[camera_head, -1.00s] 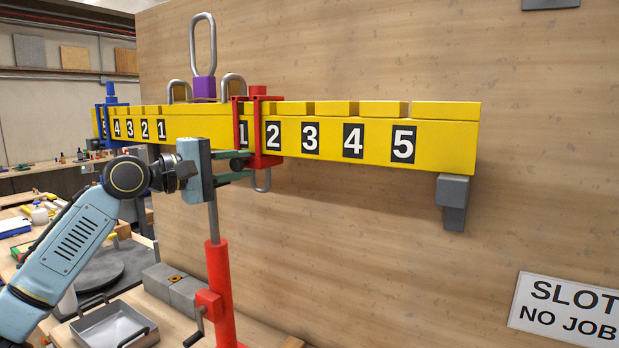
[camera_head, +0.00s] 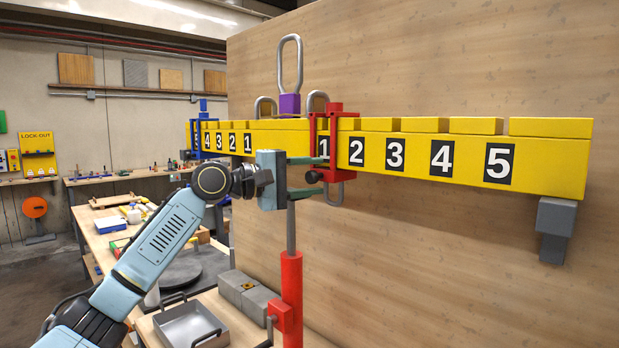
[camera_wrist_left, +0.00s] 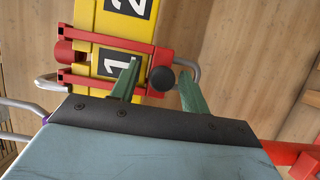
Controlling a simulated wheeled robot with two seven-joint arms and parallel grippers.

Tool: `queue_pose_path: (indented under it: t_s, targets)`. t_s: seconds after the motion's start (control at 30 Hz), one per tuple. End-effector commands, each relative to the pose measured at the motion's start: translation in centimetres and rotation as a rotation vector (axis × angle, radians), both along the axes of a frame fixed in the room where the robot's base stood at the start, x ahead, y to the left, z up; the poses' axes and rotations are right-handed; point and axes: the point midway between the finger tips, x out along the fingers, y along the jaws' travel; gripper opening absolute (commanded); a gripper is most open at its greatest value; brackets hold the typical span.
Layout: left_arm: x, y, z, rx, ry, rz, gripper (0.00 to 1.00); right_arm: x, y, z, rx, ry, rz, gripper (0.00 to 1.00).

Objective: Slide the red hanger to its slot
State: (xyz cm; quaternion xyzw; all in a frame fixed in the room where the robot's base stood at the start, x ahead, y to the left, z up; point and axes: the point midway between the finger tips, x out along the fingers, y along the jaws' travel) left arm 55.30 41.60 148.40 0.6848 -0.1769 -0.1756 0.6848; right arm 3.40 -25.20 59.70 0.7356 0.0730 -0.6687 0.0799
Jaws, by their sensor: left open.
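The red hanger (camera_head: 335,157) sits around the yellow numbered beam (camera_head: 550,165) at the right-hand number 1, just left of the 2. A grey hook hangs below it and a dark round knob (camera_head: 312,177) sticks out of its front. My left gripper (camera_head: 325,176) is at the hanger's front, open, one green finger above the knob and one below. In the left wrist view the open fingers (camera_wrist_left: 157,78) stand either side of the knob (camera_wrist_left: 160,78), and the red hanger (camera_wrist_left: 95,82) frames the 1. My right gripper is out of view.
A purple block with a lifting loop (camera_head: 290,103) tops the beam's middle. A blue hanger (camera_head: 203,135) is on its left part. The beam is clear from 2 to 5, with a grey bracket (camera_head: 556,220) below its right end. A red stand (camera_head: 291,290) rises below my gripper.

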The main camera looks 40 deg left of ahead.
Motion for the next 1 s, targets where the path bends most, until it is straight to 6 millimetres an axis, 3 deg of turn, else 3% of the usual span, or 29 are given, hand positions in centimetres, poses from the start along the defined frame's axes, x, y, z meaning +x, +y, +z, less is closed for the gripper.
queue_pose_path:
  t_s: [0.23, 0.7, 1.0]
  targets:
    - [-1.0, 0.6, -0.3, 0.001, 0.003, 0.001, 0.46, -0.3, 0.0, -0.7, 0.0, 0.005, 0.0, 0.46]
    - [-8.5, 4.7, -0.5, 0.0, 0.002, 0.001, 0.46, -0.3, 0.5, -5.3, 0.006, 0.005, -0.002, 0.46]
    - [-11.4, 6.3, -0.2, 0.0, 0.0, 0.001, 0.46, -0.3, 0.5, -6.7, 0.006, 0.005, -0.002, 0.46]
